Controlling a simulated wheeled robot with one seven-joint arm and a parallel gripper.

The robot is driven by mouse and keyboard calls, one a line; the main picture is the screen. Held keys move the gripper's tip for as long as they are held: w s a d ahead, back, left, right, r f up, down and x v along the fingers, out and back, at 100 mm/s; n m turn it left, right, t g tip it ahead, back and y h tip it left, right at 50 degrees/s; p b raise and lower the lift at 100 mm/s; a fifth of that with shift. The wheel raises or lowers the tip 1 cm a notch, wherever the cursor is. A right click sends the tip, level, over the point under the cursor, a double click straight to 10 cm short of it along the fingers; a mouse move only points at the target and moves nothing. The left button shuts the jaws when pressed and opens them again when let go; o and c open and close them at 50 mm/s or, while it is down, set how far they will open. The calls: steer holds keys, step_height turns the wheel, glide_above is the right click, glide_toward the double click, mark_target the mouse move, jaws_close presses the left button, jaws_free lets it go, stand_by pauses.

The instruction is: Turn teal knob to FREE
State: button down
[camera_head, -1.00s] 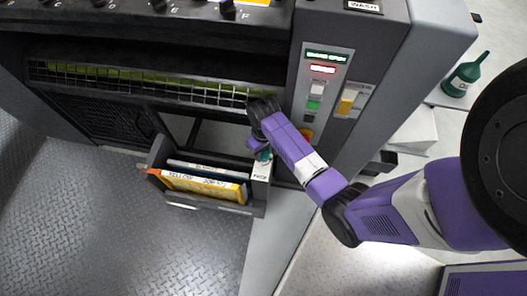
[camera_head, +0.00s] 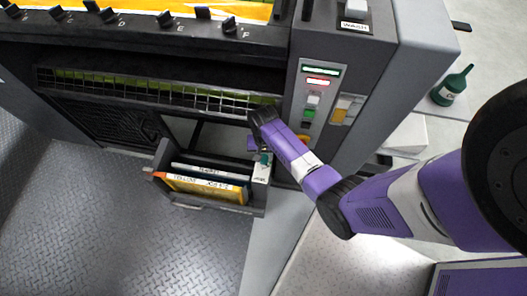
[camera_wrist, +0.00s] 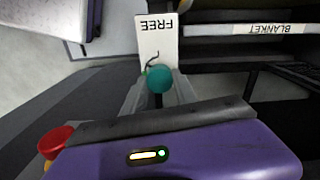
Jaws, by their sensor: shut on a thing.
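The teal knob (camera_head: 263,158) is on the right end wall of the open ink compartment. It also shows in the wrist view as a round teal top (camera_wrist: 159,79). A white label reading FREE (camera_wrist: 156,40) is upside down just beyond it there. My gripper (camera_wrist: 158,92) is over the knob, its grey fingers on either side and shut on it. In the head view the gripper (camera_head: 259,151) reaches down to the knob from my purple arm. Which way the knob's pointer faces is hard to tell.
The compartment holds a yellow cartridge (camera_head: 205,188) and a white-labelled BLANKET one (camera_head: 207,171), close to my gripper. A panel with buttons (camera_head: 312,99) rises beside my forearm. A red button (camera_wrist: 55,140) shows at the wrist view's lower left.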

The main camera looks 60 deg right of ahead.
mark_target(264, 158)
steer(key=m+p, duration=0.2)
steer(key=m, duration=0.3)
steer(key=shift+r+m, duration=0.1)
steer(key=shift+m, duration=0.2)
steer(key=m+p, duration=0.1)
steer(key=m, duration=0.4)
steer(key=shift+s, duration=0.1)
steer(key=shift+m, duration=0.3)
steer(key=c, duration=1)
jaws_free()
steer(key=shift+o, duration=0.2)
steer(key=shift+p, duration=0.3)
steer(key=shift+r+p, duration=0.85)
steer(key=shift+r, duration=2.95)
